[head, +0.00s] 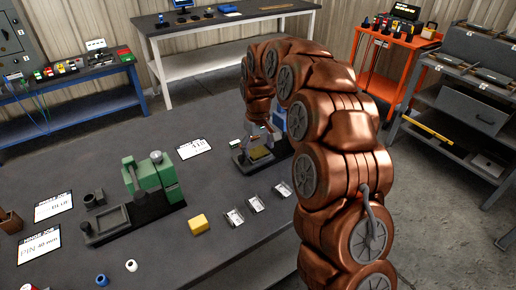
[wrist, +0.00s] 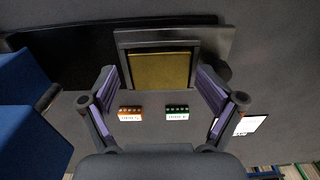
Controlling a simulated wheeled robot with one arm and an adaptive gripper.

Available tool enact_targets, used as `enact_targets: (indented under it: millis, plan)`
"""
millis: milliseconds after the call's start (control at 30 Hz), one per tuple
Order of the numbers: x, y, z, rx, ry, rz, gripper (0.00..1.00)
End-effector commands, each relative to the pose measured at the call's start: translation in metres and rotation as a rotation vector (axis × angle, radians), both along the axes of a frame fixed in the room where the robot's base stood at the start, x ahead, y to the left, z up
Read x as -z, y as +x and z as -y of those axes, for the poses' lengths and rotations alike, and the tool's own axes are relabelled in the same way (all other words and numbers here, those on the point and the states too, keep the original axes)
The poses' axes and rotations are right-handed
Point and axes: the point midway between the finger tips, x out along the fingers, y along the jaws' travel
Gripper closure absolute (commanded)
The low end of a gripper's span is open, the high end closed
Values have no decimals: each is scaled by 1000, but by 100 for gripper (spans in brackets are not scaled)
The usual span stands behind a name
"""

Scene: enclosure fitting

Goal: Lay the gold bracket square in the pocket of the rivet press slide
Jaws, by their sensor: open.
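The gold bracket (wrist: 160,70) lies in the dark frame of the rivet press slide (wrist: 126,40) in the wrist view. Its edges look parallel to the frame's walls; whether it sits fully flat I cannot tell. In the head view the bracket (head: 259,153) is a small gold patch on the slide at the blue press (head: 279,117), partly hidden by my arm. My gripper (wrist: 160,80) is open, its purple-padded fingers spread to the left and right of the bracket with gaps on both sides. Nothing is held. In the head view my gripper (head: 256,137) is above the slide.
An orange block (wrist: 130,113) and a green block (wrist: 177,112) show between my fingers. In the head view, a green press (head: 152,180), a yellow block (head: 198,224) and several small clear-and-white trays (head: 256,204) stand on the dark table. The table's middle is clear.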

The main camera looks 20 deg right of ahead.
Motion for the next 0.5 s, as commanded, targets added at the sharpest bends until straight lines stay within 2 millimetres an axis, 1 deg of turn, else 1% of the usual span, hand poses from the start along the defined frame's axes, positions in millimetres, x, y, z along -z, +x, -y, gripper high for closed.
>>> enact_targets:
  millis: [133,233,367,500]
  plan:
    - [-4,0,0,0,1,2,9]
    - [-14,1,0,0,0,4,9]
    - [-36,2,0,0,0,7,9]
    - [-64,1,0,1,1,5,9]
